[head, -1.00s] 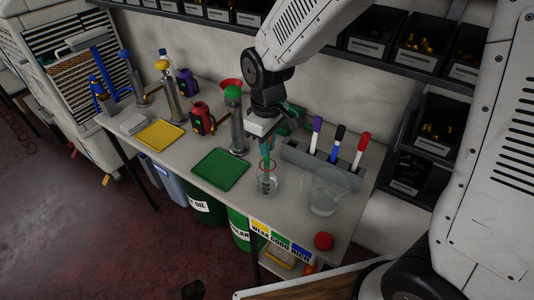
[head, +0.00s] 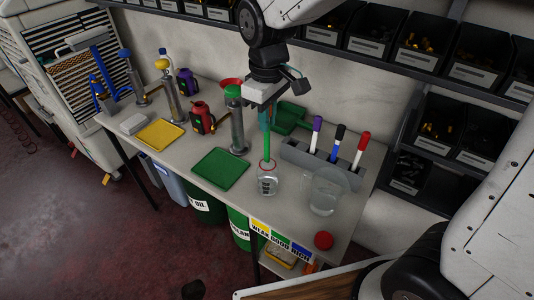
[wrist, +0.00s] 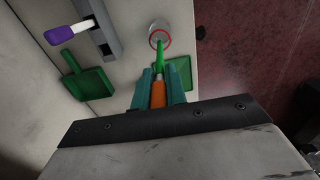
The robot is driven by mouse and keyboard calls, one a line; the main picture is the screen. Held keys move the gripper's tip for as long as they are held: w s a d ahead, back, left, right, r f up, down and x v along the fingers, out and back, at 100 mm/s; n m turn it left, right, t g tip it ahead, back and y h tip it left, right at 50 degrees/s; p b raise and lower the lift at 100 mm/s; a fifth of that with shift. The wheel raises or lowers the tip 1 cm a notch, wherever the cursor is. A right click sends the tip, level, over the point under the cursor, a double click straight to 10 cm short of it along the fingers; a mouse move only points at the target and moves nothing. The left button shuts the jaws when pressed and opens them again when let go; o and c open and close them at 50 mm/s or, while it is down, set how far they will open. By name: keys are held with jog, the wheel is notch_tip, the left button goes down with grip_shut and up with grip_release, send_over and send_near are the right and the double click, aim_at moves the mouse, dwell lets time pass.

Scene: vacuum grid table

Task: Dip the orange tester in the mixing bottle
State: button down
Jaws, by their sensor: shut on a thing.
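A small clear bottle with a red ring at its mouth and dark print (head: 268,184) stands upright near the table's front edge; the wrist view shows it from above (wrist: 159,30). My gripper (head: 265,126) is above it, its teal fingers shut on the orange handle of the tester (wrist: 158,95). The handle is hidden in the head view. The tester's green rod (head: 267,146) points straight down from the fingers to the bottle's mouth. I cannot tell whether its tip is inside or just above the ring.
A grey rack (head: 300,155) with markers stands behind. A green tray (head: 220,169) lies left, beside a metal cylinder with a green top (head: 237,128).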

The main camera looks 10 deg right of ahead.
jog(key=shift+r, duration=2.65)
jog(key=shift+r, duration=1.9)
jog(key=shift+d+f, duration=0.1)
